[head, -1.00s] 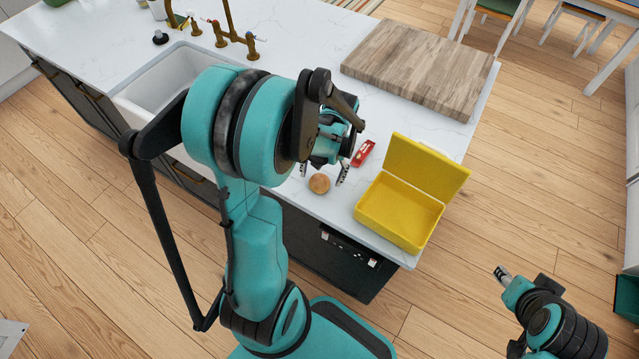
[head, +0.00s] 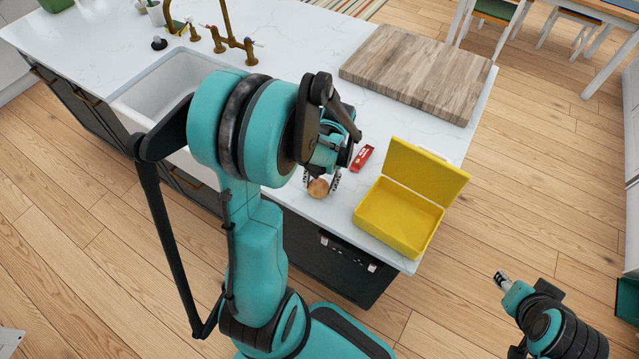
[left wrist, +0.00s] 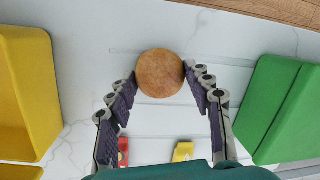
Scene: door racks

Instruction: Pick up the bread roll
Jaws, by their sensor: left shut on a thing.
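The round brown bread roll (head: 318,187) is at the near edge of the white counter, just left of an open yellow lunch box (head: 400,215). My left gripper (head: 321,180) points down at it, with one finger on each side. In the left wrist view the roll (left wrist: 160,73) sits between the fingertips of my left gripper (left wrist: 159,75), which are shut on it. I cannot tell whether it is clear of the counter. My right gripper (head: 501,277) is over the floor at the lower right, away from the counter, and its jaw opening is unclear.
A red packet (head: 362,158) lies behind the roll. A wooden board (head: 420,70) is at the back right, and a sink (head: 165,85) at the left. In the left wrist view a green box (left wrist: 285,110) and a small yellow thing (left wrist: 183,152) also show.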

